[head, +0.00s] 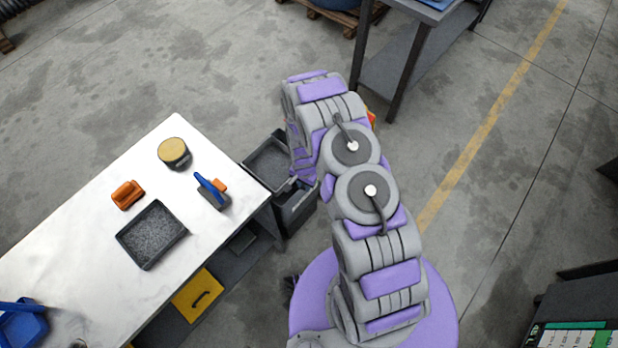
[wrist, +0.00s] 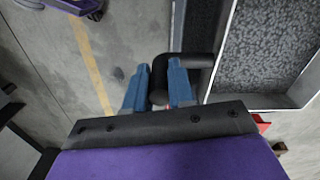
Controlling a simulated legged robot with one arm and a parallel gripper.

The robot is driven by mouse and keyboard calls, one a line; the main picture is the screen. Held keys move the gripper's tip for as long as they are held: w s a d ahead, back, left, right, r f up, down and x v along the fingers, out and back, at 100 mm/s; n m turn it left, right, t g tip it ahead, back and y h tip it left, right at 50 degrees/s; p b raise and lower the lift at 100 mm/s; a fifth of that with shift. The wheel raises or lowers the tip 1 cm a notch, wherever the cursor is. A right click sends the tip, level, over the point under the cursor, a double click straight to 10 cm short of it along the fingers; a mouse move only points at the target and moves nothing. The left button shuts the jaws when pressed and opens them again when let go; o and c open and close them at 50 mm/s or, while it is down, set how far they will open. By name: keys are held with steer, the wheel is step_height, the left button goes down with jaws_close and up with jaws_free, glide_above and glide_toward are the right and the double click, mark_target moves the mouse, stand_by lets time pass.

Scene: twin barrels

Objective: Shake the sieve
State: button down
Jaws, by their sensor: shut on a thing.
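My gripper (wrist: 159,68) has two blue fingers, one on each side of a black bent handle (wrist: 197,60), and is shut on it. The handle runs right to the dark side of a framed, rectangular sieve (wrist: 215,72), whose inside shows a speckled grey surface. I cannot tell whether that is mesh or loose grains. In the head view the sieve (head: 247,168) appears as a dark frame with grey speckle inside, left of my arm and just off the table's end. My gripper is hidden behind my arm there.
A black bin (head: 297,212) stands by the end of the white table (head: 85,215). On the table are a gravel tray (head: 150,235), an orange item (head: 127,194), a round tin (head: 174,152) and a blue-handled tool (head: 211,190). Open floor lies right of my arm.

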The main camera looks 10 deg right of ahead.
steer(key=shift+w+d, duration=0.15)
steer(key=c, duration=1.4)
jaws_free()
steer(key=o, duration=0.4)
steer(key=shift+a, duration=0.45)
steer(key=shift+o, duration=0.2)
steer(key=shift+d+r, duration=0.1)
steer(key=shift+d, duration=0.15)
steer(key=shift+d+r, duration=0.15)
steer(key=shift+r, duration=0.05)
step_height(320, 180, up, 17)
steer(key=a+p, duration=0.1)
steer(key=shift+f+p, duration=0.15)
steer(key=shift+p, duration=0.2)
